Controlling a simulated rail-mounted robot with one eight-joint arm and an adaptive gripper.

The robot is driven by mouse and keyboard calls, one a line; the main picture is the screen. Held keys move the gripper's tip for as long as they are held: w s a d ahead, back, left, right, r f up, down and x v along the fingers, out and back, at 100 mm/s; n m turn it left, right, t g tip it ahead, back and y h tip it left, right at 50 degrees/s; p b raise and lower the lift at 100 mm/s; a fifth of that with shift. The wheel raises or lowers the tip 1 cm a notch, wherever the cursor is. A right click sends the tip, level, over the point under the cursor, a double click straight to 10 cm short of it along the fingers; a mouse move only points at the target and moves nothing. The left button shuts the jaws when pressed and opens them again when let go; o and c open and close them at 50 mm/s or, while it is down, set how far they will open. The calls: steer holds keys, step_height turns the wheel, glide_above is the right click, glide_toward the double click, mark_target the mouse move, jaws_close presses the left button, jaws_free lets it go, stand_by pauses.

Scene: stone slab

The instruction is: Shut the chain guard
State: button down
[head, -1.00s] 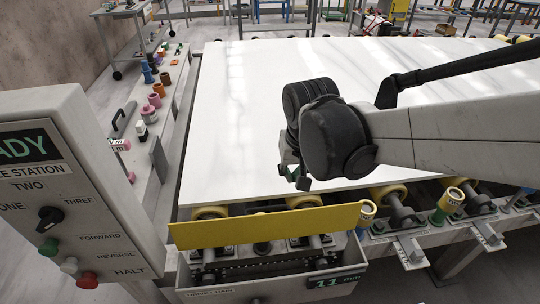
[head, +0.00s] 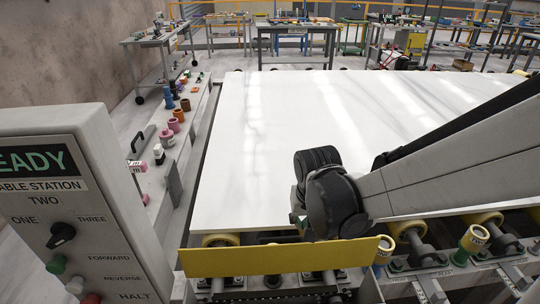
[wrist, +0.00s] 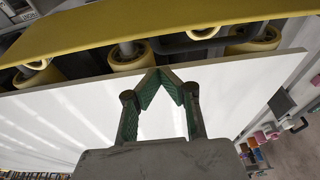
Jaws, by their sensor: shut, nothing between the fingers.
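The chain guard is a long yellow panel (head: 280,258), raised along the near edge of the slab. The drive chain shows below it, so the guard stands open. In the wrist view the guard (wrist: 130,27) spans the top as a broad yellow strip. My gripper (wrist: 166,76) is shut and empty, its green-padded fingertips meeting in a point over the slab's edge, below the guard in the picture. In the head view my dark wrist joint hides most of the gripper, which is just behind the guard's upper edge. I cannot tell if they touch.
A white stone slab (head: 255,150) fills the middle on yellow rollers (head: 476,237). A grey control box (head: 75,200) with a knob and buttons stands at the left. A side rail carries several small coloured parts (head: 173,125).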

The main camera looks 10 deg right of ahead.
steer(key=shift+s+a+f, duration=0.1)
steer(key=shift+s, duration=0.85)
steer(key=shift+s+a+f, duration=0.1)
steer(key=shift+s, duration=0.85)
